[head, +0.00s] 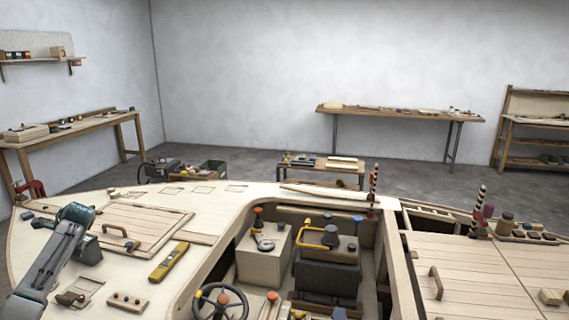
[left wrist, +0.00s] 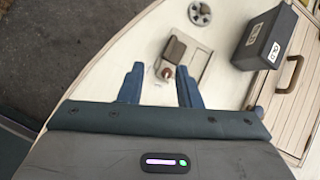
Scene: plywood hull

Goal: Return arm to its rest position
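My left arm (head: 48,262) rises from the lower left corner in the head view, over the pale deck (head: 165,292). A small fitting with a brownish knob (left wrist: 168,72) on a pale plate shows on the deck beyond the fingers. My right arm and gripper are in neither view.
A dark box with a white label (left wrist: 262,42) stands right of the gripper, beside the slatted hatch (left wrist: 283,110). A yellow level (head: 168,262), a steering wheel (head: 221,302) and a cockpit with a dark engine block (head: 325,272) lie farther right. Grey floor (left wrist: 75,45) shows past the hull edge.

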